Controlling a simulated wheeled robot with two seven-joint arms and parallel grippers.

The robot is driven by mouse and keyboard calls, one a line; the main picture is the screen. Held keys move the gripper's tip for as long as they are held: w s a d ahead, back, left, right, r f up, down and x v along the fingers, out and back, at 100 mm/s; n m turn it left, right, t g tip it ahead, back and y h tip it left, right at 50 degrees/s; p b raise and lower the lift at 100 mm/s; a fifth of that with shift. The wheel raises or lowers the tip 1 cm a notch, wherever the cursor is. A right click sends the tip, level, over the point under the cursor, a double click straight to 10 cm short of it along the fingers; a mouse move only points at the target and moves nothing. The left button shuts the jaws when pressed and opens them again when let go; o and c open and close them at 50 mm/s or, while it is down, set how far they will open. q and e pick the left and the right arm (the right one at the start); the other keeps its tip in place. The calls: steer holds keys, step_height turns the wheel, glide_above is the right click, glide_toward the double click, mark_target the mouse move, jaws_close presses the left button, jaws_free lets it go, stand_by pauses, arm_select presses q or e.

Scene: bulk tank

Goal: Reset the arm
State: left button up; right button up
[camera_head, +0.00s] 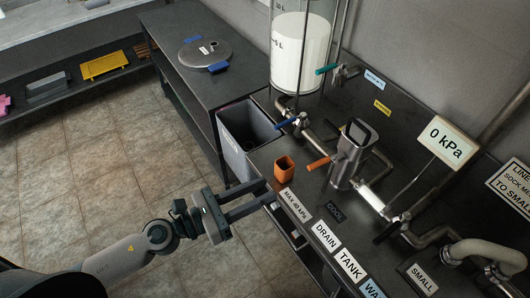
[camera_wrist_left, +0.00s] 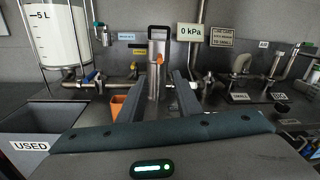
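My left arm comes in from the lower left in the head view. Its gripper (camera_head: 270,190) is open, with two parallel dark fingers apart and nothing between them. It is over the front edge of the bench, just left of the small orange cup (camera_head: 284,168). In the left wrist view the two fingers (camera_wrist_left: 163,92) point forward toward the steel filter housing (camera_wrist_left: 155,75) with a black handle. The orange cup (camera_wrist_left: 117,106) shows beside the left finger there. My right gripper shows in neither view.
A clear tank (camera_head: 300,50) of white liquid stands at the back, with blue- and teal-handled valves. A grey bin (camera_head: 240,125) marked USED in the wrist view sits left of the cup. A pressure sign (camera_head: 447,140) reads 0 kPa. Pipes cross the right side; the floor at left is clear.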

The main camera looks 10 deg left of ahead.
arm_select(q)
steer(key=w+a+f+n+y, duration=0.2)
steer(key=a+f+n, duration=0.1)
steer(key=f+n, duration=0.3)
steer(key=w+a+f+n+t+y, duration=0.1)
steer(key=w+a+f+n+y, duration=0.2)
steer(key=f, duration=0.6)
steer(key=w+a+f+n+y, duration=0.2)
steer(key=a+f+n, duration=0.25)
steer(key=f, duration=0.25)
steer(key=s+a+f+n+g+y+b, duration=0.1)
steer(key=s+a+f+n+y, duration=0.25)
steer(key=f, duration=0.55)
steer(key=s+a+f+n+g+y+b, duration=0.1)
steer(key=s+a+f+n, duration=0.25)
steer(key=f+n, duration=0.5)
steer(key=s+a+f+n+g+y, duration=0.25)
steer(key=s+f+n+g, duration=0.6)
steer(key=s+f, duration=1.35)
steer(key=s+d+f+n, duration=0.1)
steer(key=s+n, duration=0.2)
steer(key=s, duration=0.4)
steer(key=s+d+f+n, duration=0.2)
steer(key=s+n, duration=0.2)
steer(key=s, duration=0.3)
steer(key=shift+f+n+g+b, duration=0.25)
steer(key=shift+n+g+b, duration=0.1)
steer(key=shift+g, duration=0.1)
steer(key=shift+d, duration=0.15)
